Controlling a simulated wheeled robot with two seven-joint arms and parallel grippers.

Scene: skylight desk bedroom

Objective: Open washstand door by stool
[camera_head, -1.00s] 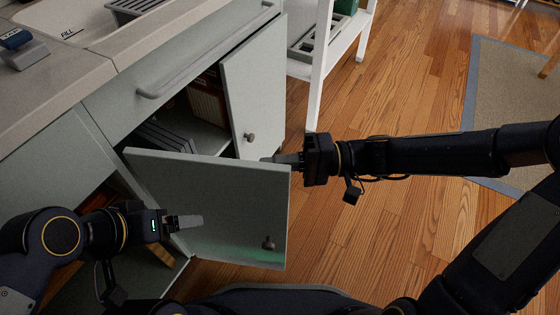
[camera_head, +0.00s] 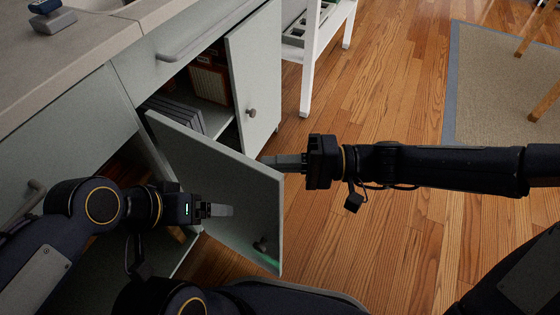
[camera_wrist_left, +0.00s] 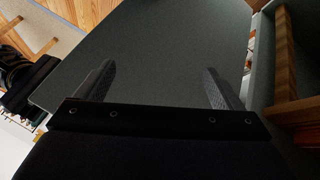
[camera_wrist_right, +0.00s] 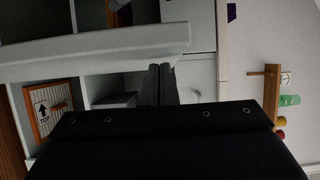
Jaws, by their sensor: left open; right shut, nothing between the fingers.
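The pale grey-green washstand (camera_head: 75,120) stands at the left. Its near door (camera_head: 205,165) stands open, swung out towards me, with a round knob (camera_head: 262,244) low by the free edge. The far door (camera_head: 258,75) has a knob (camera_head: 251,113) and looks slightly ajar at most. My right gripper (camera_head: 268,160) is shut and empty, its tips at the near door's upper free corner; contact is unclear. My left gripper (camera_head: 225,210) is open in front of the near door's outer face, which also fills the left wrist view (camera_wrist_left: 170,50). I cannot identify a stool for certain.
Boxes (camera_head: 210,85) and dark upright items (camera_head: 172,115) sit inside the washstand. A white shelf unit (camera_head: 308,70) stands beyond the far door. Wooden legs (camera_head: 540,100) rise by a rug (camera_head: 490,90) at right. The wood floor (camera_head: 385,90) between is clear.

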